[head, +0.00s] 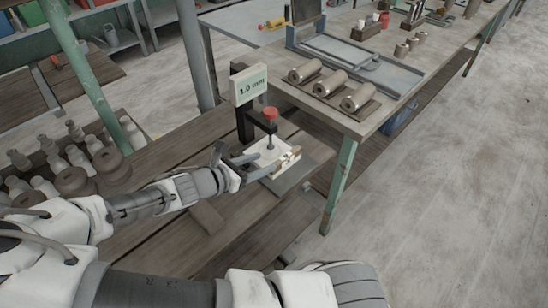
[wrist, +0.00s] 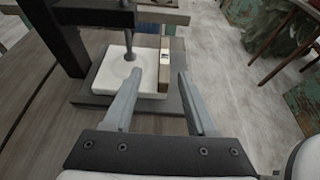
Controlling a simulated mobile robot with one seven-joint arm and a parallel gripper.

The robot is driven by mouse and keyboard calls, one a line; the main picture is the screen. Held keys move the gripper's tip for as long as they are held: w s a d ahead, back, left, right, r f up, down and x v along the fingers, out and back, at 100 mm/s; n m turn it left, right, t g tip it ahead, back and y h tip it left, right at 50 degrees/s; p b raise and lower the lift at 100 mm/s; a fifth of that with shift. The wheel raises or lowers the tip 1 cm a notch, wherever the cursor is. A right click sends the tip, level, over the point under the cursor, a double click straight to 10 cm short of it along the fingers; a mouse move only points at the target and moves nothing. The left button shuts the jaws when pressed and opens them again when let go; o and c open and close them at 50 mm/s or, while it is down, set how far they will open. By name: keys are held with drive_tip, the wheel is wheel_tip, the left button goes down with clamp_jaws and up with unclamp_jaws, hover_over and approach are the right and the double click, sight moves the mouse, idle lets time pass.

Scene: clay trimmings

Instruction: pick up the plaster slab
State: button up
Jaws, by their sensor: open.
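The plaster slab (wrist: 110,78) is a white, flat, rounded block lying on the grey base plate of a black stand. In the head view the slab (head: 262,155) sits under the stand's arm and is partly covered by my gripper. A rod with a red knob (head: 270,114) comes down onto or just above the slab; I cannot tell whether it touches. My gripper (wrist: 158,75) is open, its fingers pointing toward the stand. In the wrist view the left finger overlaps the slab's right part, and the right finger is clear of it. Nothing shows gripped between the fingers.
A small wooden block (wrist: 167,58) with a pale label stands beside the slab on the base plate. A sign reading 1.0 mm (head: 250,84) tops the black stand (head: 243,120). A bench (head: 420,75) with rollers is to the right. Bottle-like pieces (head: 75,155) stand at left.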

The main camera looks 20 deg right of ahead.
sight(282, 159)
drive_tip(key=x, duration=0.4)
drive_tip(key=shift+w+d+f, duration=0.1)
drive_tip(key=shift+d+f, duration=0.1)
drive_tip(key=shift+d, duration=0.15)
drive_tip(key=x, duration=0.1)
drive_tip(key=b+x, duration=0.1)
drive_tip(key=x, duration=0.2)
drive_tip(key=shift+s+d+f, duration=0.25)
drive_tip(key=shift+s, duration=0.05)
drive_tip(key=shift+w+d+f+b, duration=0.15)
drive_tip(key=shift+d+b, duration=0.15)
drive_tip(key=shift+d, duration=0.1)
clamp_jaws()
idle(0.5)
